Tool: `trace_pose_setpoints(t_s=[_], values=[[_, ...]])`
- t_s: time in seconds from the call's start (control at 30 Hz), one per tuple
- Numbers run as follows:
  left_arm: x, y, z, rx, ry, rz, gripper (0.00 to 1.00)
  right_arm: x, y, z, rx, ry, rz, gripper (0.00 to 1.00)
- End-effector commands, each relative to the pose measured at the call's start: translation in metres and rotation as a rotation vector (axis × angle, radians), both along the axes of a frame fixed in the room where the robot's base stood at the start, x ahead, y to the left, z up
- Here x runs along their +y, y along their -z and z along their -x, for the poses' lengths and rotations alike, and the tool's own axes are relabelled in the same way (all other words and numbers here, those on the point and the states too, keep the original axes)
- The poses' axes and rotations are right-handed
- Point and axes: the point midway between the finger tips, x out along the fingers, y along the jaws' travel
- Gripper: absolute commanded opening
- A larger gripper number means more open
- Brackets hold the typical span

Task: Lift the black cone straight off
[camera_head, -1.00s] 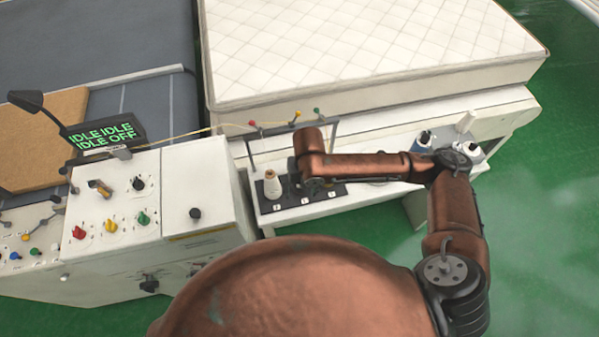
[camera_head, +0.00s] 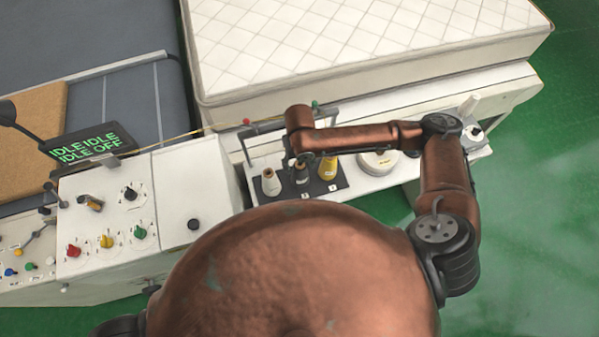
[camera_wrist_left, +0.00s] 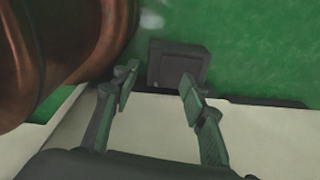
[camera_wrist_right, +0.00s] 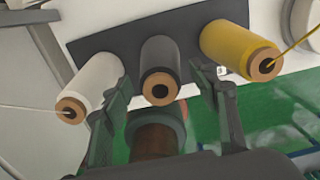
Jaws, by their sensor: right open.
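The black cone (camera_wrist_right: 161,70) stands on a dark board (camera_wrist_right: 95,43) between a white cone (camera_wrist_right: 92,85) and a yellow cone (camera_wrist_right: 240,48). In the right wrist view my right gripper (camera_wrist_right: 161,80) is open, with one finger on each side of the black cone; I cannot tell whether they touch it. In the head view the black cone (camera_head: 303,177) is partly hidden under my right wrist. The white cone (camera_head: 270,184) and yellow cone (camera_head: 328,168) show on either side. My left gripper (camera_wrist_left: 160,73) is open and empty in the left wrist view.
A thread rail (camera_head: 263,128) stands behind the cones, close to my right wrist. A white round item (camera_head: 378,162) lies to the right. The control cabinet (camera_head: 190,180) is at left, the mattress (camera_head: 360,45) behind. A yellow thread (camera_wrist_right: 300,45) runs from the yellow cone.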

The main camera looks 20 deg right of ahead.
Motion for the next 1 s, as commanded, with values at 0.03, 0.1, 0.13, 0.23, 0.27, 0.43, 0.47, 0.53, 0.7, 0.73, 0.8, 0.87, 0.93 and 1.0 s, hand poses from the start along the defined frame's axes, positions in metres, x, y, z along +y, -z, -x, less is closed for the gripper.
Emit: trace_pose_setpoints(t_s=[0.03, 0.1, 0.13, 0.23, 0.27, 0.43, 0.47, 0.53, 0.7, 0.73, 0.8, 0.87, 0.93, 1.0], values=[[0.000, -0.004, -0.001, -0.002, 0.000, 0.000, 0.40, -0.001, 0.007, 0.002, 0.004, 0.001, 0.000, 0.54], [0.000, -0.004, -0.006, -0.007, 0.001, 0.000, 0.40, 0.000, 0.016, 0.001, 0.002, 0.001, 0.001, 0.54], [0.000, -0.004, -0.009, -0.011, 0.002, 0.000, 0.40, 0.000, 0.020, 0.001, 0.002, 0.001, 0.001, 0.54], [-0.001, -0.005, -0.021, -0.026, 0.005, 0.001, 0.40, 0.000, 0.026, 0.001, -0.001, -0.001, 0.000, 0.54], [-0.001, -0.006, -0.025, -0.031, 0.006, 0.001, 0.40, 0.000, 0.026, 0.000, -0.001, -0.002, -0.001, 0.54], [-0.002, -0.006, -0.035, -0.044, 0.007, 0.002, 0.40, 0.001, 0.027, 0.000, -0.001, -0.004, 0.000, 0.54], [-0.001, -0.006, -0.034, -0.044, 0.007, 0.002, 0.40, 0.001, 0.027, 0.000, -0.001, -0.004, 0.000, 0.54], [-0.001, -0.006, -0.033, -0.042, 0.007, 0.002, 0.40, 0.001, 0.026, 0.000, -0.001, -0.004, 0.000, 0.50], [-0.001, -0.005, -0.025, -0.032, 0.005, 0.002, 0.40, 0.000, 0.026, 0.000, -0.001, -0.003, 0.000, 0.38], [-0.001, -0.005, -0.023, -0.029, 0.005, 0.001, 0.40, 0.000, 0.026, 0.000, -0.001, -0.003, 0.000, 0.36], [-0.001, -0.005, -0.019, -0.025, 0.004, 0.001, 0.40, 0.000, 0.026, 0.000, -0.001, -0.003, 0.000, 0.31], [0.000, -0.005, -0.017, -0.022, 0.003, 0.000, 0.40, 0.000, 0.026, 0.000, -0.001, -0.003, 0.000, 0.27], [0.000, -0.005, -0.017, -0.021, 0.003, 0.000, 0.40, 0.000, 0.026, 0.000, -0.001, -0.003, 0.000, 0.22], [0.000, -0.005, -0.017, -0.021, 0.003, 0.000, 0.40, 0.000, 0.026, 0.000, -0.001, -0.003, 0.000, 0.17]])
